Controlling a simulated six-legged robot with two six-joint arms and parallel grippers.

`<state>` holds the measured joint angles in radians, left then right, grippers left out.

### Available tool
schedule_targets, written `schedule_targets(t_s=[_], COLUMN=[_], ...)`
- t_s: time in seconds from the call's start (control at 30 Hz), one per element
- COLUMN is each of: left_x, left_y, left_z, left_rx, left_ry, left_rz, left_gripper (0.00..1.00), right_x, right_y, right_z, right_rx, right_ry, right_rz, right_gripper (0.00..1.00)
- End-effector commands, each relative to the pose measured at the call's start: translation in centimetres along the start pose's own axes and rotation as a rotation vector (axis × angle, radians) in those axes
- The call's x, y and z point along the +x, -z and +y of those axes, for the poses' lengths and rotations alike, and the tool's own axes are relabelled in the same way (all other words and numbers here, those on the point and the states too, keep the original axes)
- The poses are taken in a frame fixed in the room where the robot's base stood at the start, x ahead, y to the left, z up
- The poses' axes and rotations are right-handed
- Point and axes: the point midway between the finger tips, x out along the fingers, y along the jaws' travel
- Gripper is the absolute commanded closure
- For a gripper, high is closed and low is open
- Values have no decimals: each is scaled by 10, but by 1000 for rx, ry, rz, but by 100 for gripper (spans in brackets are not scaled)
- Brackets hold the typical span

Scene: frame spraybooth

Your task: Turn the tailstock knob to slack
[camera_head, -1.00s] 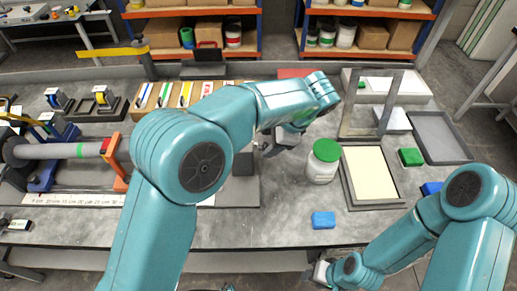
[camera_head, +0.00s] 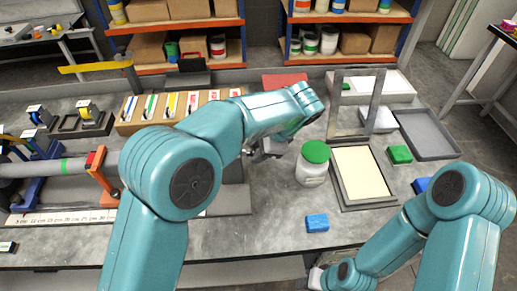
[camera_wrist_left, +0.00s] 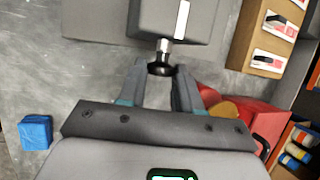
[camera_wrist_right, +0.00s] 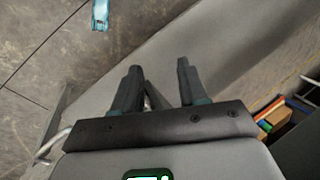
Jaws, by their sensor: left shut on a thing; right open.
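The tailstock is a dark grey block (camera_wrist_left: 185,18) with a short silver stem and a round black knob (camera_wrist_left: 160,68) on its near face in the left wrist view. My left gripper (camera_wrist_left: 160,76) has its two fingers on either side of the black knob and is shut on it. In the head view my left gripper (camera_head: 266,150) is beside the block, which my arm mostly hides; the knob cannot be made out there. My right gripper (camera_wrist_right: 158,66) is open and empty, low at the front of the bench. In the head view only part of it shows.
A white jar with a green lid (camera_head: 312,165) stands just right of my left gripper. A blue block (camera_head: 317,223) lies near the front edge. A framed cream panel (camera_head: 362,175) and a grey tray (camera_head: 428,133) lie right. A rack of coloured tools (camera_head: 170,105) stands behind.

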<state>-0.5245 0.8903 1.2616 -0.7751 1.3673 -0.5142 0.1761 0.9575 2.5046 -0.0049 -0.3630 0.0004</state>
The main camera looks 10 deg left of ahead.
Motion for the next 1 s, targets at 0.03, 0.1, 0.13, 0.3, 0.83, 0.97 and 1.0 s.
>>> schedule_targets(t_s=[0.03,0.1,0.13,0.3,0.83,0.97,1.0], left_x=[5,6,7,11,14,12,12], left_y=[0,1,1,2,3,2,2], left_z=[2,4,4,7,13,13,13], left_rx=[-1,-8,-12,-47,-191,-212,-217], left_ry=[2,20,30,118,456,506,517], left_rz=[-6,-6,-5,-7,-10,-10,-11], left_gripper=[97,97,97,97,97,97,97], right_x=[5,11,14,40,125,136,138], right_y=[0,0,0,1,2,3,3], right_z=[2,4,5,14,45,49,50], right_rx=[0,0,0,0,0,0,0], right_ry=[0,0,0,0,0,0,0], right_rz=[0,0,0,0,0,0,0], right_gripper=[57,57,57,57,57,57,57])
